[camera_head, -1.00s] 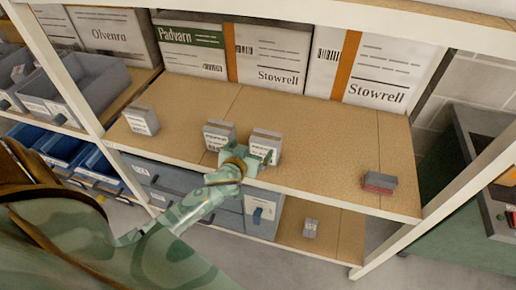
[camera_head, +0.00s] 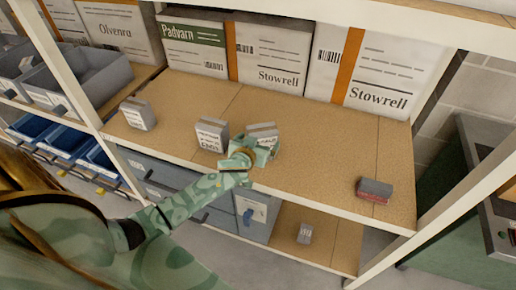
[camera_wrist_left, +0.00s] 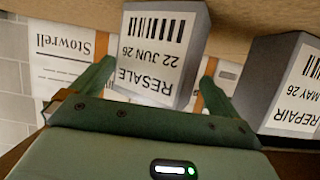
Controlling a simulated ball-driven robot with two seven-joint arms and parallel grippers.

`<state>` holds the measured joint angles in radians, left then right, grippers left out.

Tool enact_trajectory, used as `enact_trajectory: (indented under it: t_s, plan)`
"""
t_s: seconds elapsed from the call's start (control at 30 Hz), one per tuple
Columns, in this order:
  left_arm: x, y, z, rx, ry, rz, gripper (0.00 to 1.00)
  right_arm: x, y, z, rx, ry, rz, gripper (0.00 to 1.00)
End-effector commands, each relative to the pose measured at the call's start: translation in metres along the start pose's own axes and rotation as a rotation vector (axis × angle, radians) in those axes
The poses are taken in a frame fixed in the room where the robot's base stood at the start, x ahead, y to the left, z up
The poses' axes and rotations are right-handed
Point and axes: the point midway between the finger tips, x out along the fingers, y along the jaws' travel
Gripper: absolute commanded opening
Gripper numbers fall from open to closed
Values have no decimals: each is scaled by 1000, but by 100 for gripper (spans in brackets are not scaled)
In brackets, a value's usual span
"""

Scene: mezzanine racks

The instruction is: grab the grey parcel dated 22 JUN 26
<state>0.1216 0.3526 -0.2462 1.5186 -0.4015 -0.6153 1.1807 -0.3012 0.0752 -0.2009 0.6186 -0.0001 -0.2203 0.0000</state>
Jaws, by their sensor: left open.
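The grey parcel dated 22 JUN 26 (camera_wrist_left: 166,55) has a white RESALE label, upside down in the left wrist view. It stands on the wooden shelf, and its top shows in the head view (camera_head: 262,129). My left gripper (camera_head: 260,147) is in front of it and hides most of its label. In the left wrist view the gripper (camera_wrist_left: 157,72) is open, with one finger on each side of the parcel and a gap beside it. A second grey parcel (camera_wrist_left: 284,82), labelled REPAIR and MAY 26, stands close by; it also shows in the head view (camera_head: 212,133).
Another grey parcel (camera_head: 139,114) stands at the shelf's left end. A grey and red parcel (camera_head: 374,190) lies at the right, with bare shelf (camera_head: 320,150) between. Large Stowrell boxes (camera_head: 272,55) line the back.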

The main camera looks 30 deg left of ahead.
Motion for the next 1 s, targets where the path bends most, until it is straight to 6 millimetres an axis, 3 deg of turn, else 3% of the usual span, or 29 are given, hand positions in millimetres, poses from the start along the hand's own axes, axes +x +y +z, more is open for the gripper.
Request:
enact_trajectory:
  t_s: [0.07, 0.3, 0.33, 0.73, 1.0]
  plan:
    - [0, 0, 0, 0, 0, 0, 97, 0, 1, 0, -1, 0, 2, 36]
    - [0, 0, -1, 0, 1, 0, 33, 0, 4, 0, -2, 0, 5, 36]
    - [0, 0, -1, 0, 1, 0, 30, 0, 5, 0, -2, 0, 6, 36]
    - [-3, 0, -7, -2, 4, 1, 29, -4, 6, -1, -2, 3, 8, 36]
    - [-25, 1, -62, -4, 8, 2, 29, -32, 9, -9, -1, 19, 13, 36]
